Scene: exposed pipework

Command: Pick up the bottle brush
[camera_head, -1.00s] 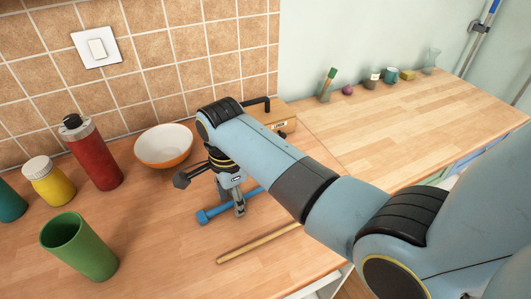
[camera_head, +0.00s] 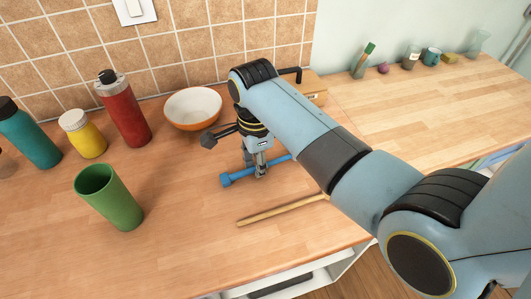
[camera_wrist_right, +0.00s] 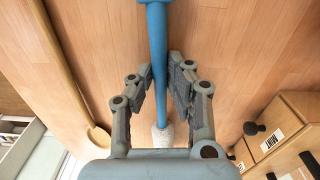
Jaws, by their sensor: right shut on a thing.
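The bottle brush (camera_head: 228,180) lies on the wooden counter. It has a blue handle with a thick blue end at its left in the head view. In the right wrist view its blue handle (camera_wrist_right: 158,45) runs between the fingers, and a whitish end (camera_wrist_right: 163,136) shows close to the palm. My right gripper (camera_head: 260,172) points down over the middle of the brush and is shut on the handle. In the right wrist view the fingertips (camera_wrist_right: 161,72) flank the handle. I cannot tell whether the brush is off the counter. My left gripper is not in view.
A wooden spoon (camera_head: 280,211) lies nearer the counter's front edge. A green cup (camera_head: 108,200), yellow jar (camera_head: 84,137), red bottle (camera_head: 125,112), teal bottle (camera_head: 30,138) and orange bowl (camera_head: 192,120) stand left and behind. A wooden box (camera_head: 312,87) is behind my arm.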

